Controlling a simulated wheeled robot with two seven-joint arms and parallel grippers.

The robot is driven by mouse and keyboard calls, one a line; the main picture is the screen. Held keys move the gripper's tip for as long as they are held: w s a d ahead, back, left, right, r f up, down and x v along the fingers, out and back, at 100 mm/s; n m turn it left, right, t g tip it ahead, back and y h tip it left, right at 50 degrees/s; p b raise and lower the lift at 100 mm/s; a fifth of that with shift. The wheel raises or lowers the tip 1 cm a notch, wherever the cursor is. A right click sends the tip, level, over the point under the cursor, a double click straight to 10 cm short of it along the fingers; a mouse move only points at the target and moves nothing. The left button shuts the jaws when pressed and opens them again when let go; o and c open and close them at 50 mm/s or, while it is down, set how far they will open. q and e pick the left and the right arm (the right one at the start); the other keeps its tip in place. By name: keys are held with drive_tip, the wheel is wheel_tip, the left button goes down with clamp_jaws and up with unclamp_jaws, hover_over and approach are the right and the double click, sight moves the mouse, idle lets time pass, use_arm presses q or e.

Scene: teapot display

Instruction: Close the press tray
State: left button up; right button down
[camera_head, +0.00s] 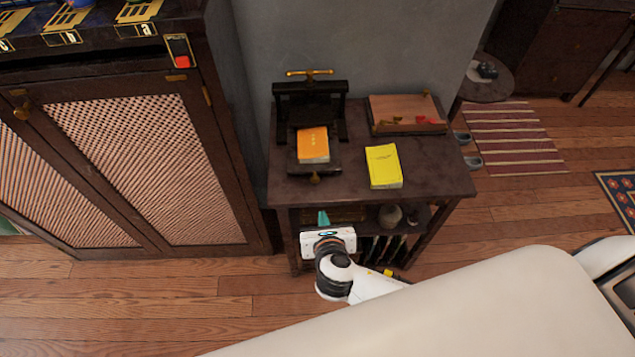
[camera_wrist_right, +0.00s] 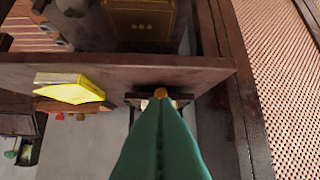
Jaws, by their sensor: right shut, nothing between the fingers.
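The dark press (camera_head: 310,100) with a brass handle on top stands at the back left of a small wooden table. Its tray (camera_head: 328,168) sticks out toward the front with an orange book (camera_head: 313,145) on it. A brass knob (camera_head: 314,180) is on the tray's front; it also shows in the right wrist view (camera_wrist_right: 160,92), just beyond the fingertips. My right gripper (camera_head: 323,216) is in front of the table, and its green fingers (camera_wrist_right: 158,105) are shut and empty. I cannot tell whether they touch the knob. My left gripper is not in view.
A yellow book (camera_head: 384,166) lies on the table right of the tray, and a wooden box (camera_head: 405,113) is behind it. The table's lower shelf holds a vase (camera_head: 390,215) and books. A large cabinet (camera_head: 130,150) stands close on the left.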

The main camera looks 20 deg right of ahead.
sight(315, 152)
drive_tip(key=x, duration=0.8)
drive_tip(key=shift+w+f, duration=0.1)
drive_tip(key=shift+w, duration=0.15)
drive_tip(key=w, duration=0.1)
drive_tip(key=w+d, duration=0.1)
drive_tip(key=w, duration=0.1)
drive_tip(key=shift+w+f, duration=0.2)
drive_tip(key=shift+w, duration=0.6)
drive_tip(key=w+d, duration=0.1)
drive_tip(key=w, duration=0.2)
drive_tip(key=w+d, duration=0.1)
drive_tip(key=w, duration=0.3)
drive_tip(key=w+d+b, duration=0.1)
drive_tip(key=w, duration=0.2)
drive_tip(key=shift+w+d+f, duration=0.1)
drive_tip(key=shift+w+f, duration=0.05)
drive_tip(key=shift+w, duration=0.5)
drive_tip(key=shift+d+r, duration=0.1)
drive_tip(key=shift+r, duration=0.25)
